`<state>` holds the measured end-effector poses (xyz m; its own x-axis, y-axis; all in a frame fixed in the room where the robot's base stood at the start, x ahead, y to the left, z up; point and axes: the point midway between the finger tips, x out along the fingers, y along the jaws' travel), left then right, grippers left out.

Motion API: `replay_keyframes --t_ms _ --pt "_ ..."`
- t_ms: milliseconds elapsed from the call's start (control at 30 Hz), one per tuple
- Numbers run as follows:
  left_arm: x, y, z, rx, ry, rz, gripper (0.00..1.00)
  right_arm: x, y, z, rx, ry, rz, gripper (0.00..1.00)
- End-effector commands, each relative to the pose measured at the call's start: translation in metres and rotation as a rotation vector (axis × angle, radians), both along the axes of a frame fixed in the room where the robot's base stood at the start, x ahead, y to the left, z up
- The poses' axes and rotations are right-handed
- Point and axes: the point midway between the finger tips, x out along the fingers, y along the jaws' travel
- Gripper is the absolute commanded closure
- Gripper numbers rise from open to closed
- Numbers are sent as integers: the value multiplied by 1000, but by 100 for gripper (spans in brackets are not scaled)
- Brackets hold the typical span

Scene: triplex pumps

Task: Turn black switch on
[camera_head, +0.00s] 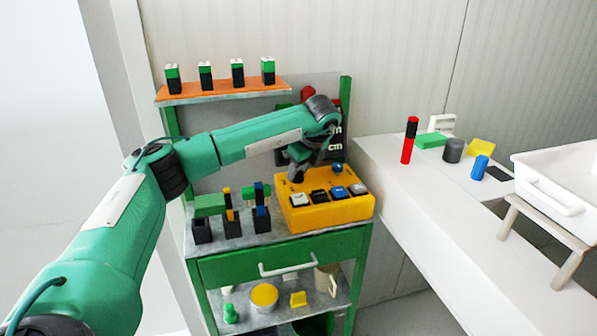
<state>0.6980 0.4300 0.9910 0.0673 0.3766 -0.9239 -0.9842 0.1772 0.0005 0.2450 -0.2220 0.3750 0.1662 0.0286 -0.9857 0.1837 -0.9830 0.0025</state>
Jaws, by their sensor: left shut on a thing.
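A yellow control box (352,207) stands on the top of the green cabinet. My left gripper (298,168) reaches down over the box's back left corner, shut on a dark knob-like part, which I take to be the black switch (297,178). The fingers hide most of that part, so its on or off position cannot be told. A blue knob (337,167) stands upright at the back right of the box. A row of push buttons lies along its front: white (300,198), black (319,196), blue (339,192) and a pale one (357,189). My right gripper is out of view.
Black holders (232,228) with coloured parts stand left of the box. An orange shelf (222,90) with several green-and-black blocks hangs above. A white table (430,225) at the right carries a red-and-black cylinder (408,140) and a white tray (555,185).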

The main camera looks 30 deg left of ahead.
Motion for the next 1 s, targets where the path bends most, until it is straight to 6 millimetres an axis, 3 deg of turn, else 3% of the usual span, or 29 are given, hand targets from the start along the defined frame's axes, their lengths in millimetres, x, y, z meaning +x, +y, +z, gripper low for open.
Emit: replay_keyframes --t_ms 500,1000 --pt "3 0 0 0 1 400 86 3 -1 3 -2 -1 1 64" --pt "4 0 1 0 -1 533 86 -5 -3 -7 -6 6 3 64"
